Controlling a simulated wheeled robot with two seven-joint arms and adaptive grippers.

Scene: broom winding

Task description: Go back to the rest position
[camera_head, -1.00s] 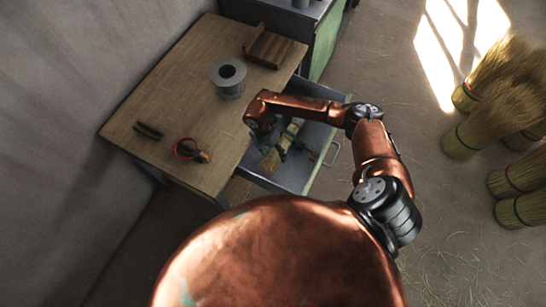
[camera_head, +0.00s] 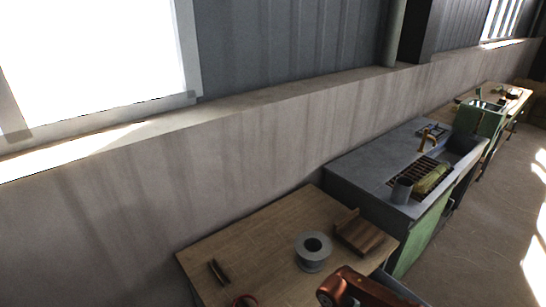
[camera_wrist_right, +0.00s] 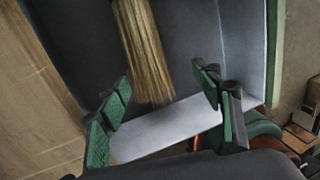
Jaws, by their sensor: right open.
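In the right wrist view my right gripper (camera_wrist_right: 165,83) is open, its two green-padded fingers wide apart with nothing gripped between them. A straw broom head (camera_wrist_right: 140,45) lies in the grey drawer (camera_wrist_right: 205,45), just beyond the fingers; whether they touch it I cannot tell. In the head view only a copper part of my arm shows at the bottom edge, in front of the wooden table's right side; the gripper itself is out of that picture. My left gripper is in neither view.
The wooden table (camera_head: 265,250) carries a wire spool (camera_head: 313,252), a wooden block (camera_head: 362,234), a small dark tool (camera_head: 218,272) and a partly cut-off red item (camera_head: 245,300). A grey sink bench (camera_head: 370,165) stands behind it. Floor (camera_head: 490,225) is clear to the right.

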